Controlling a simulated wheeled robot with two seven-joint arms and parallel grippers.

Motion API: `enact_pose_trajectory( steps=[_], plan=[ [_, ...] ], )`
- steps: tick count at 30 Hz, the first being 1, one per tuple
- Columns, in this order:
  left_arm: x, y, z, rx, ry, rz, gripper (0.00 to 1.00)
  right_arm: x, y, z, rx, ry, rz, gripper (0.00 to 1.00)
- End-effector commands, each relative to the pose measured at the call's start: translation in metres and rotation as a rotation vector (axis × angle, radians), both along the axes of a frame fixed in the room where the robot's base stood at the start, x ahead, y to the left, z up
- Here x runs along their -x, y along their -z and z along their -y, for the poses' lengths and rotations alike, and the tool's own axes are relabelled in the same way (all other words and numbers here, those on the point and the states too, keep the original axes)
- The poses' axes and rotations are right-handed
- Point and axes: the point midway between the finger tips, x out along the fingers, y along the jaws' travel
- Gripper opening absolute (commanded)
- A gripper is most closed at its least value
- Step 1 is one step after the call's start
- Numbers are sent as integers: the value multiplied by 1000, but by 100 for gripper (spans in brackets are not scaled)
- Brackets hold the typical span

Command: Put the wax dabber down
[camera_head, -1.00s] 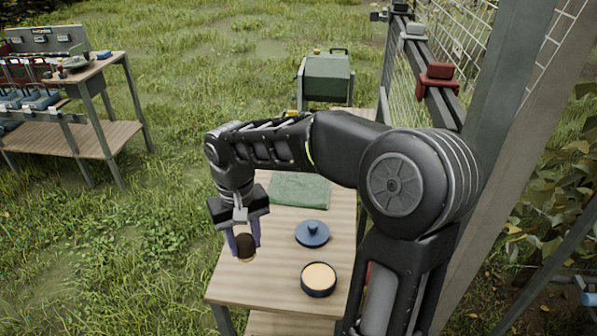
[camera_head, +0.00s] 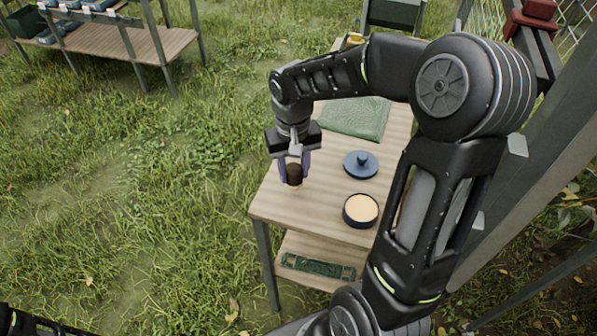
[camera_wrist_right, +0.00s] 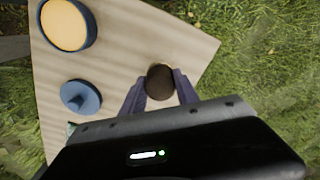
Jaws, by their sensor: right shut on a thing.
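The wax dabber (camera_head: 294,175) has a dark brown rounded top. My right gripper (camera_head: 294,168) is shut on it near the left edge of the wooden table (camera_head: 285,205). In the right wrist view the dabber (camera_wrist_right: 160,82) sits between the two purple-grey fingers (camera_wrist_right: 160,92), over the table top. Whether its lower end touches the table cannot be told. An open round tin of pale wax (camera_head: 360,210) stands to the right, and its blue lid (camera_head: 361,164) lies behind the tin. My left gripper does not show.
A green cloth (camera_head: 357,117) lies at the back of the table. A lower shelf holds a green patterned thing (camera_head: 318,266). Another bench (camera_head: 150,45) stands far left on grass. A metal post and mesh frame rise at right.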

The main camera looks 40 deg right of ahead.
Motion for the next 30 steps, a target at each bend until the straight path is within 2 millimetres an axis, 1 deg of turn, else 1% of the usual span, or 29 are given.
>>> enact_pose_trajectory(
  steps=[10,18,19,27,30],
  plan=[
    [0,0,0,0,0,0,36,0,5,0,0,0,0,0],
    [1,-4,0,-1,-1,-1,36,1,37,0,-1,1,-2,0],
    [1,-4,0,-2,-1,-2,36,1,39,0,-2,1,-2,0],
    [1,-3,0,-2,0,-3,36,0,40,0,-1,1,1,0],
    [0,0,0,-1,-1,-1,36,0,44,0,-1,0,1,0]
  ],
)
